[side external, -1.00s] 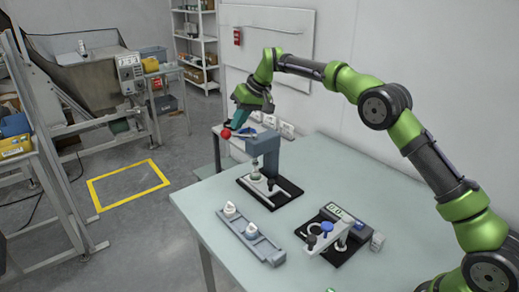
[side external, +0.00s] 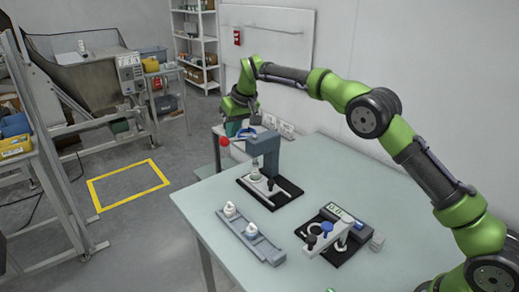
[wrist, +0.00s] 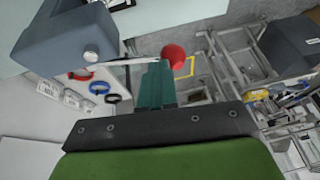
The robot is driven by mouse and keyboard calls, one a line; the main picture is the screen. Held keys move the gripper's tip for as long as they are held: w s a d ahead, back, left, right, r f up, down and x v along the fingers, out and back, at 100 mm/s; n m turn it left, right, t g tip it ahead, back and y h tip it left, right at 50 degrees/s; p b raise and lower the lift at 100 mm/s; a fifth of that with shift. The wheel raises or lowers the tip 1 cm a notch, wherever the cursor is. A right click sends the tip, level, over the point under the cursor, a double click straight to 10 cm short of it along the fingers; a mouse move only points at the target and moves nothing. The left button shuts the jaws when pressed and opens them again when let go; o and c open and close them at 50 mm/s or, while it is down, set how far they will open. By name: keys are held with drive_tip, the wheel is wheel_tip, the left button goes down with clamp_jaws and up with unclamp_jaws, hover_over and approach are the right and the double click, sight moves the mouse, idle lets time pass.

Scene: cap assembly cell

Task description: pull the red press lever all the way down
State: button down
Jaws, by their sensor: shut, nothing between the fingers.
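The grey press (side external: 264,150) stands on a black base near the far end of the table. Its lever is a thin rod ending in a red ball (side external: 224,141); the rod points left from the press head and is close to level. In the wrist view the red ball (wrist: 174,56) is just beyond the teal fingers (wrist: 156,85), with the rod running left to the press head (wrist: 75,35). My gripper (side external: 233,129) is shut and empty, close by the ball and rod. I cannot tell whether the fingers touch the lever.
A grey rail with white caps (side external: 250,238) and a black-based station with a small display (side external: 335,235) stand on the table (side external: 200,205). A side table behind the press holds coloured rings (wrist: 99,88). The wall is close behind my arm.

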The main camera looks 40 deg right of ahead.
drive_tip(key=f+h, duration=0.1)
drive_tip(key=a+f+h, duration=0.1)
drive_tip(key=a+f+n+h, duration=0.1)
drive_tip(key=f+h, duration=0.1)
wheel_tip(320, 180, down, 3)
drive_tip(key=h, duration=0.2)
drive_tip(key=shift+a+r+n+h, duration=0.1)
drive_tip(key=shift+r+n+h, duration=0.05)
drive_tip(key=shift+n+h, duration=0.15)
drive_tip(key=shift+f, duration=0.2)
idle(0.6)
wheel_tip(320, 180, up, 13)
hover_over(227, 142)
drive_tip(key=s+a, duration=0.4)
drive_tip(key=shift+s+d, duration=0.15)
